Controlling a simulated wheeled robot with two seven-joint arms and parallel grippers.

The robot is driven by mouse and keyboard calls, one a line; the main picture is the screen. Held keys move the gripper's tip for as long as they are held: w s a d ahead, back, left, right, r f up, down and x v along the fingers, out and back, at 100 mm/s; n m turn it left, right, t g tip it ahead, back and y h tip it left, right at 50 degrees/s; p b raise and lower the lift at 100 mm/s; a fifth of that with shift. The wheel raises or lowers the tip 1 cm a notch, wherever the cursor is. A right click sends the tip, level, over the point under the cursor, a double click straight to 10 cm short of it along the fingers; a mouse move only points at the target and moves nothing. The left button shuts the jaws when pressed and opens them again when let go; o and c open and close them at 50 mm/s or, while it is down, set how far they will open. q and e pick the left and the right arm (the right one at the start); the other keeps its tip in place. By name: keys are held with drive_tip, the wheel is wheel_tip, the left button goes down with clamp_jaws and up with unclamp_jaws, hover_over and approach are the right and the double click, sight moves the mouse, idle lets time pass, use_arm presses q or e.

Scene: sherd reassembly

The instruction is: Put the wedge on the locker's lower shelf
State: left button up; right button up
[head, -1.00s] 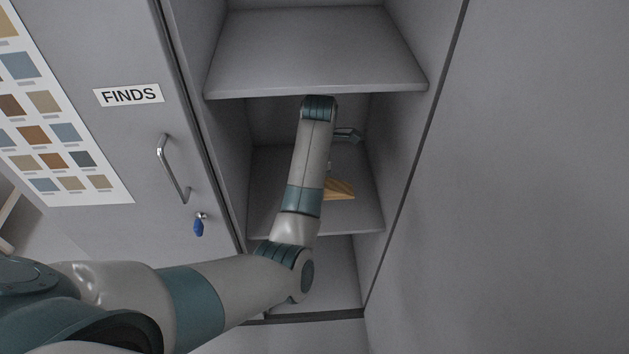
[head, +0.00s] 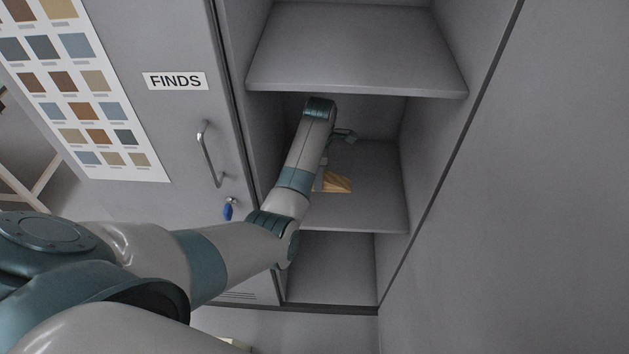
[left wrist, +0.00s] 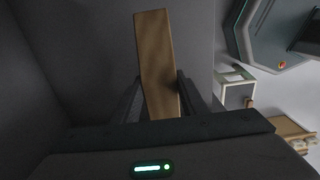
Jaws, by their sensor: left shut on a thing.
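The wedge is a wood-brown block (head: 337,184), seen inside the locker over the shelf (head: 375,205) below the upper one. I cannot tell whether it touches that shelf. My left gripper (head: 322,178) reaches into this compartment and is mostly hidden by my own forearm. In the left wrist view the wedge (left wrist: 154,60) stands out lengthwise between the two dark fingers of my left gripper (left wrist: 158,88), which is shut on it. My right gripper is not in view.
The upper shelf (head: 355,50) is bare and overhangs the compartment. A bare locker floor (head: 335,270) lies below. The locker door (head: 175,120) with a FINDS label, handle (head: 210,155) and blue-tagged key (head: 228,209) stands at left. A grey panel (head: 550,180) is at right.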

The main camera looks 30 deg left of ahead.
use_arm(q)
drive_tip(key=shift+w+a+f, duration=0.25)
drive_tip(key=shift+a+f, duration=0.35)
drive_tip(key=shift+a, duration=0.35)
drive_tip(key=shift+f+p, duration=0.45)
drive_tip(key=shift+f, duration=1.55)
drive_tip(key=o, duration=1.1)
drive_tip(key=shift+f, duration=0.15)
drive_tip(key=shift+o, duration=0.2)
wheel_tip(320, 180, up, 12)
drive_tip(key=shift+r+b, duration=0.15)
drive_tip(key=shift+b, duration=0.5)
